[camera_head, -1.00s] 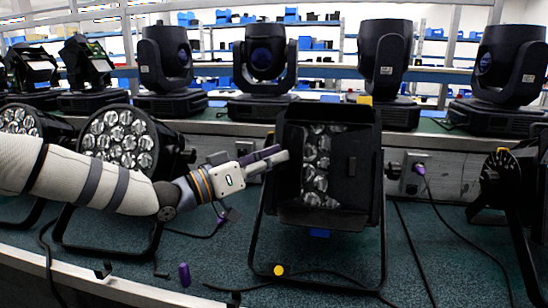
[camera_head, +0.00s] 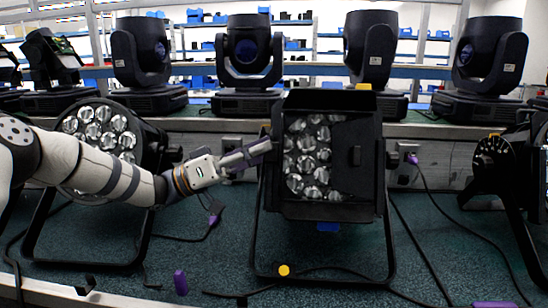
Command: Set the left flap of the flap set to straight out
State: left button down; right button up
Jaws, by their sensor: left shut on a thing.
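The flap set is on the front of the black par can (camera_head: 313,160) in the middle, around its round lenses. Its left flap (camera_head: 275,170) shows as a narrow dark strip at the left side of the lenses, nearly edge-on. The right flap (camera_head: 357,160) lies across the right part of the lenses. The top flap (camera_head: 328,101) and bottom flap (camera_head: 325,211) show above and below. My left gripper (camera_head: 264,148) reaches in from the left and is shut on the left flap's edge; its fingertips partly hide the flap. My right gripper is not in view.
Another par can (camera_head: 105,130) stands behind my left arm. A dark fixture (camera_head: 500,165) is at the right. Moving-head lights (camera_head: 250,60) line the shelf behind. Cables and a purple connector (camera_head: 180,282) lie on the blue-green surface. A yellow dot (camera_head: 284,270) marks the can's stand.

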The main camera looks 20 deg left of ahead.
pick_arm(q)
jog(key=shift+a+f+m+g+h+b, duration=0.2)
jog(key=shift+m+g+h+b, duration=0.15)
jog(key=shift+g+h, duration=0.2)
jog(key=shift+r, duration=0.1)
jog(key=c, duration=1.6)
grip_release()
jog(key=v, duration=1.2)
